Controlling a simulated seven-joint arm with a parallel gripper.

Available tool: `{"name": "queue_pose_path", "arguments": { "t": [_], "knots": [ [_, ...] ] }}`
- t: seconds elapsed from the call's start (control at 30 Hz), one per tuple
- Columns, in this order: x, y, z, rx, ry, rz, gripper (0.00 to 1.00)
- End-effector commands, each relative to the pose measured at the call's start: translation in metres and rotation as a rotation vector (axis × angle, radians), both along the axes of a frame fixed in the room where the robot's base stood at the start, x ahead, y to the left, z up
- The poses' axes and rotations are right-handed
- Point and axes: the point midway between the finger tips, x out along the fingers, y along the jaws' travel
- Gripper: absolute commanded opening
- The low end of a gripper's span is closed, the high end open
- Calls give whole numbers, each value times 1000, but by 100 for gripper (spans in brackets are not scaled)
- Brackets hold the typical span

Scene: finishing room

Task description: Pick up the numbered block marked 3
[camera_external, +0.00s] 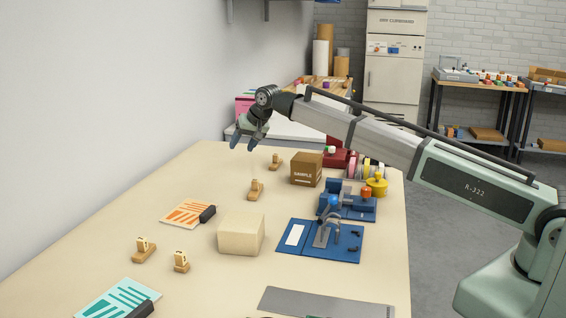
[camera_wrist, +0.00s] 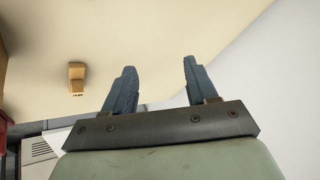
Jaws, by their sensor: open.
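Several small wooden pieces that look like numbered blocks on bases stand on the table. One block (camera_external: 255,190) is near the middle and another block (camera_external: 275,162) is farther back. Two more, a left block (camera_external: 143,250) and a right block (camera_external: 181,262), are at the front left. Their numbers are too small to read, so I cannot tell which is the 3. My gripper (camera_external: 243,143) is open and empty, above the far left of the table. In the wrist view my open fingers (camera_wrist: 160,67) have only bare table and wall beyond them; one wooden piece (camera_wrist: 76,74) lies to their left.
A cream box (camera_external: 241,234) and a blue fixture board (camera_external: 340,240) occupy the middle. A brown SAMPLE carton (camera_external: 306,170) stands behind, beside tape rolls (camera_external: 376,185). An orange-printed sheet (camera_external: 187,213) lies left.

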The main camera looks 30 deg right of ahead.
Motion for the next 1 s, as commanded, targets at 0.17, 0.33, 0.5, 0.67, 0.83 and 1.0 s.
{"name": "queue_pose_path", "arguments": {
  "t": [0.17, 0.33, 0.5, 0.67, 0.83, 1.0],
  "knots": [
    [-55, 87, 0, -84, 82, 174, 57],
    [-115, 157, 2, -168, 155, 340, 57],
    [-182, 220, 6, -253, 224, 508, 57],
    [-250, 270, 11, -336, 286, 663, 57],
    [-311, 306, 17, -410, 336, 798, 57],
    [-346, 323, 22, -452, 366, 874, 57]
  ]
}}
